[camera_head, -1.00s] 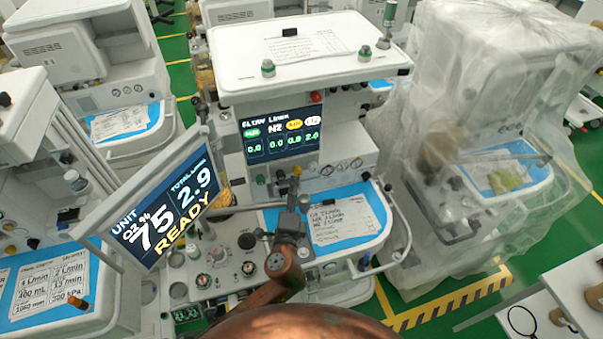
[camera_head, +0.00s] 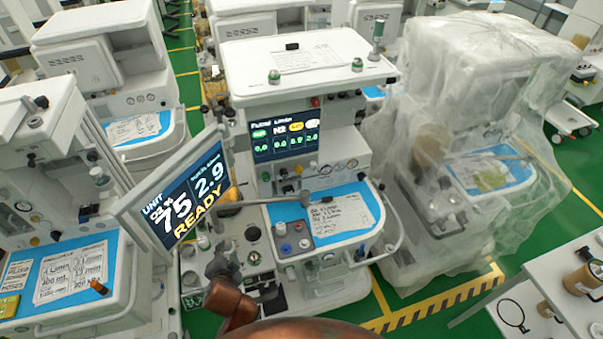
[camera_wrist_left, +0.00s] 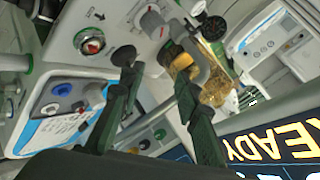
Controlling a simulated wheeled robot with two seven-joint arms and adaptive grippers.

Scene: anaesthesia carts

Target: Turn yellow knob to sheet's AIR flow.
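The yellow knob (camera_head: 298,170) sits in the row of knobs below the flow display (camera_head: 285,138) of the middle cart. The display's yellow column seems to read 0.9 and the white one 2.0. A handwritten sheet (camera_head: 338,216) lies on the cart's blue mat; its figures are too small to read surely. My left gripper (camera_head: 222,262) is over the cart's lower left panel, well below and left of the yellow knob, touching nothing I can make out. In the left wrist view its two dark fingers (camera_wrist_left: 150,62) are apart with nothing held. My right gripper is not in view.
A tilted monitor (camera_head: 180,197) reading 75, 2.9 and READY stands left of the knobs, with a grey arm (camera_head: 255,203) across the cart. A plastic-covered cart (camera_head: 475,130) stands close at right. Another cart (camera_head: 75,270) is at left.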

